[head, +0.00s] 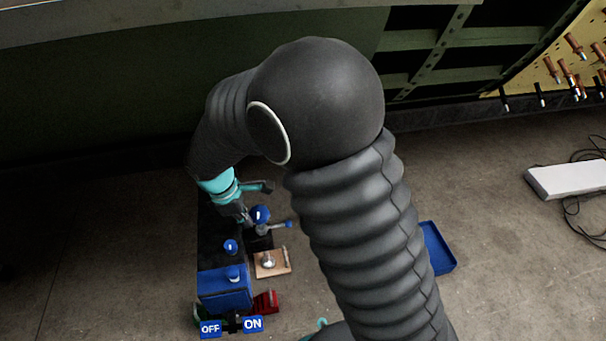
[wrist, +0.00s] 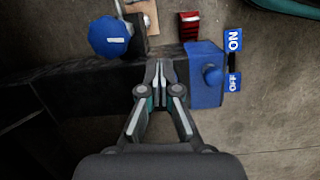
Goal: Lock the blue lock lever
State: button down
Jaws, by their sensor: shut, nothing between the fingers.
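In the head view, a large blue knob (head: 261,213) stands on the dark bench beside a short grey lever with a blue tip (head: 287,224) pointing right. A blue box (head: 224,289) with a blue knob on top stands nearer, behind OFF and ON tags. I cannot tell for certain which part is the lock lever. In the wrist view, the large knob (wrist: 110,36) is upper left and the box (wrist: 206,92) is right. My gripper (wrist: 159,66) is shut and empty, between them over the dark surface. It also shows beside the large knob in the head view (head: 248,206).
A smaller blue knob (head: 231,247) stands between the large knob and the box. A wooden block (head: 272,263) and a red part (head: 265,302) lie close to the right. A blue tray (head: 438,249) lies beyond my arm. The OFF tag (head: 210,328) is left of ON.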

jog(key=d+r+m+t+y+p, duration=0.1)
jog(key=d+r+m, duration=0.6)
jog(key=d+r, duration=0.7)
jog(key=shift+s+d+r+m+y+p, duration=0.3)
jog(key=shift+r+p, duration=0.2)
jog(key=shift+r, duration=0.4)
jog(key=s+d+r+m+t+p, duration=0.3)
jog(key=s+d+r+m, duration=0.8)
jog(key=s+d, duration=0.3)
jog(key=shift+d+r+m+t+y, duration=0.35)
jog(key=shift+d+r, duration=0.25)
jog(key=shift+d, duration=0.45)
